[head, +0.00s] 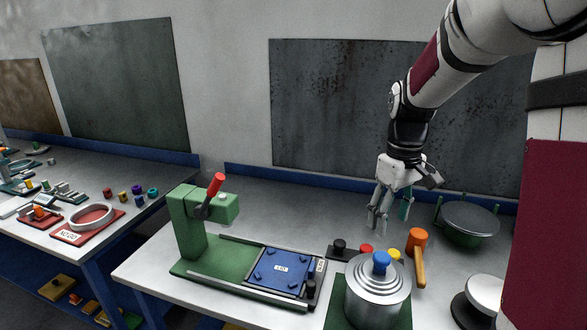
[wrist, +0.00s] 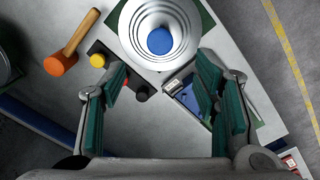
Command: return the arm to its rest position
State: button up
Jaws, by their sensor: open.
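My gripper (head: 388,212) is open and empty in the head view, hanging from my white arm above the back of the right bench. In the wrist view my gripper (wrist: 163,105) shows its two green-padded fingers wide apart with nothing between them. A silver stepped pot (head: 377,290) with a blue knob (head: 381,262) stands on a green base in front of the gripper. The pot also shows at the top of the wrist view (wrist: 135,35). The gripper is apart from the pot.
An orange mallet (head: 418,245) and a button box (head: 341,250) are near the gripper. A green press (head: 190,220) with a blue plate (head: 280,270) stands left. A dark green round pan (head: 468,222) is at the back right. A second bench (head: 60,205) holds several small parts.

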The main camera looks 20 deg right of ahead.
jog(key=s+a+r+m+t, duration=0.1)
jog(key=s+a+r, duration=0.3)
jog(key=s+a, duration=0.4)
jog(key=s+a+r+m+t+b, duration=0.1)
jog(key=s+a+r+t, duration=0.3)
jog(key=s+a, duration=0.3)
jog(key=shift+s+a+t, duration=0.3)
jog(key=shift+s+a, duration=0.05)
jog(key=shift+a, duration=0.2)
